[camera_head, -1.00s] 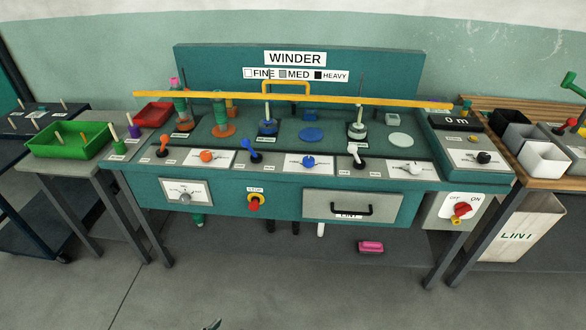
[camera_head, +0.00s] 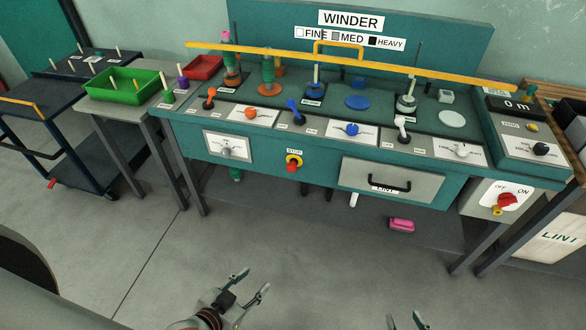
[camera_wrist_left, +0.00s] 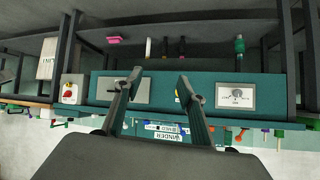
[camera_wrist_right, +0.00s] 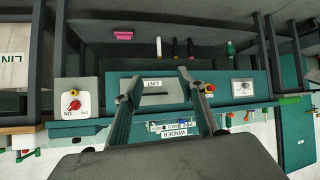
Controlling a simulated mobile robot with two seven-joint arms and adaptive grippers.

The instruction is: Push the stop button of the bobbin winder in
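The bobbin winder (camera_head: 265,163) is a teal bench with a WINDER sign (camera_head: 351,20) on its back board. Its stop button (camera_head: 292,167) is red on a yellow ring, under a STOP label on the front panel. The button also shows in the right wrist view (camera_wrist_right: 209,88); in the left wrist view a finger mostly hides it. My left gripper (camera_head: 252,283) is open and empty, low in front of the bench and well short of the button. My right gripper (camera_head: 406,320) is open and empty at the bottom edge, only its fingertips showing in the head view.
A drawer (camera_head: 388,184) with a black handle sits right of the button, a dial plate (camera_head: 227,147) left of it. A red OFF/ON switch (camera_head: 506,201) is at the right. A pink object (camera_head: 401,224) lies below the bench. The floor in front is clear.

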